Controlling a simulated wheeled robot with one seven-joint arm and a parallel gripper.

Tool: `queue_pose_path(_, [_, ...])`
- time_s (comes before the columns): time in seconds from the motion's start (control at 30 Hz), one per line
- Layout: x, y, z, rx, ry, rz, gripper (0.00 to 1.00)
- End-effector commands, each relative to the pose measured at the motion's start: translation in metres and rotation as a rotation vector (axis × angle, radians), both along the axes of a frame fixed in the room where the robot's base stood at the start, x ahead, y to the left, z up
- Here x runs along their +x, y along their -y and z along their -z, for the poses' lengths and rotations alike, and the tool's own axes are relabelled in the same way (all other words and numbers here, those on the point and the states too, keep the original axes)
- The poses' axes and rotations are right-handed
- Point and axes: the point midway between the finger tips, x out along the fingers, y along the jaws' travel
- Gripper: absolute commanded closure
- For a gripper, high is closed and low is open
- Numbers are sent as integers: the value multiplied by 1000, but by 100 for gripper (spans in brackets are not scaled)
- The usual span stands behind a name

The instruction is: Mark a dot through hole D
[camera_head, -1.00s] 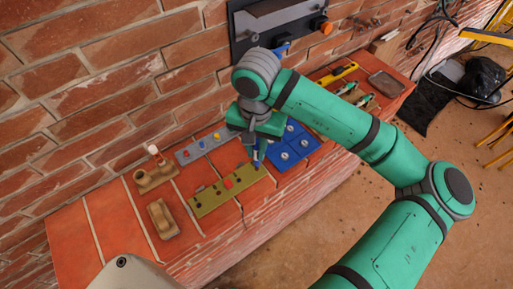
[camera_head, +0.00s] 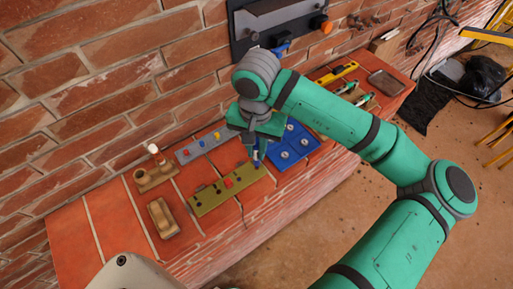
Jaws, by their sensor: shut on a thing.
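An olive plate (camera_head: 208,200) with a row of dark holes and a red piece (camera_head: 228,183) lies on the brick ledge. Any hole letters are too small to read, so I cannot tell which hole is D. My gripper (camera_head: 251,142) points down above the plate's right end. I cannot tell whether the tip touches the plate or is in a hole. My gripper hides part of the marker.
A blue panel (camera_head: 285,162) with round fittings lies just right. A grey strip (camera_head: 188,155) with coloured knobs lies behind the plate. Tan wooden blocks (camera_head: 163,219) are at left. The brick wall (camera_head: 100,100) and a dark wall panel (camera_head: 240,42) stand behind.

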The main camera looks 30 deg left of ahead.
Motion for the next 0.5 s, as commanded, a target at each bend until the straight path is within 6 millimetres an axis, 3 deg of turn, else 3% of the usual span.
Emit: queue_pose_path(0.5, [0, 0, 4, 0, 0, 0, 100])
